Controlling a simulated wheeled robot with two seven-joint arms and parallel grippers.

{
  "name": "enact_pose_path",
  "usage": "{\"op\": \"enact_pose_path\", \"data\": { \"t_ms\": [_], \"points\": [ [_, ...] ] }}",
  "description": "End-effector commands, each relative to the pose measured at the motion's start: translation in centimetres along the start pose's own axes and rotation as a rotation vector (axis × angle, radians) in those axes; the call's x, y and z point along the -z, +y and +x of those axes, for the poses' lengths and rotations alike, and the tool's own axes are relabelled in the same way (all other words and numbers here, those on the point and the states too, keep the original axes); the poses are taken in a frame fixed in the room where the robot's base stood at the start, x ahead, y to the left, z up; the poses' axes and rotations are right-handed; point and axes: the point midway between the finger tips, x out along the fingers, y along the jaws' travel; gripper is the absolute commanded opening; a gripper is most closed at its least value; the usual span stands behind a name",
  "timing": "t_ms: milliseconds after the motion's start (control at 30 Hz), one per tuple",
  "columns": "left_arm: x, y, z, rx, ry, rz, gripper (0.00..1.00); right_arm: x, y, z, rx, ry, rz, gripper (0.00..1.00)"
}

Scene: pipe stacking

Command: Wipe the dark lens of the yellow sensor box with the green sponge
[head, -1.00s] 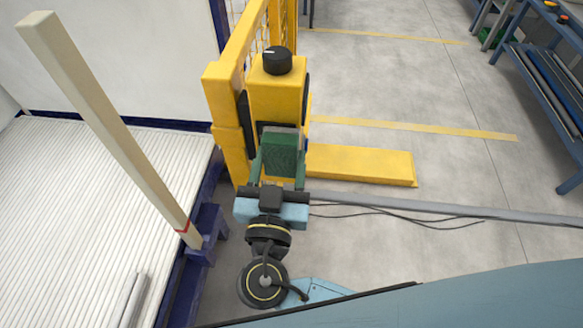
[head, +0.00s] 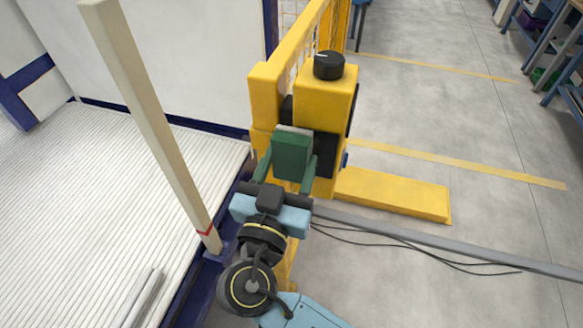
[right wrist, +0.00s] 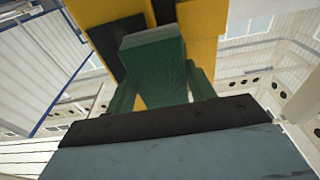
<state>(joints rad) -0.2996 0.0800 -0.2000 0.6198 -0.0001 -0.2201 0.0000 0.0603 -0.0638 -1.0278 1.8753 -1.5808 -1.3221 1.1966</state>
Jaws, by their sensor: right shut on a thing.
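The yellow sensor box (head: 330,95) has a black round knob (head: 328,65) on top. Its dark lens (head: 325,157) is the dark panel low on its near face, and its left part is behind the sponge. My right gripper (head: 287,170) is shut on the green sponge (head: 291,156), which has a grey-green top edge. The sponge is at the left side of the lens; I cannot tell whether it touches. In the right wrist view the sponge (right wrist: 155,65) is between the fingers, before the yellow box (right wrist: 200,28) and dark patches. My left gripper is not in view.
A yellow guard post (head: 265,95) stands just left of the box. A pale upright beam (head: 150,125) with a red band rises beside the white slatted surface (head: 80,190) on the left. A yellow foot bar (head: 395,193) and black cables (head: 400,245) lie on the floor.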

Motion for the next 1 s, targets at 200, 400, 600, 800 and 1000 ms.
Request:
{"op": "enact_pose_path", "data": {
  "t_ms": [200, 400, 600, 800, 1000],
  "points": [
    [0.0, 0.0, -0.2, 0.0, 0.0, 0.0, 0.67, 0.8, 0.4, 0.3, -0.002, 0.001, 0.001, 0.36],
    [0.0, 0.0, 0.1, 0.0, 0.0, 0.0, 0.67, 0.7, 2.1, 0.2, -0.005, 0.001, -0.001, 0.36],
    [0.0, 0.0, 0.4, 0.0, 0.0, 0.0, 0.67, 0.8, 3.5, 0.2, -0.004, 0.001, 0.0, 0.36],
    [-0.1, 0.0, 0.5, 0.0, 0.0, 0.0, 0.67, 0.8, 4.1, 0.1, -0.004, 0.0, 0.001, 0.36],
    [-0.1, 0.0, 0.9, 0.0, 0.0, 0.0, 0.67, 0.7, 5.8, 0.1, -0.003, 0.0, 0.0, 0.36]
  ]
}}
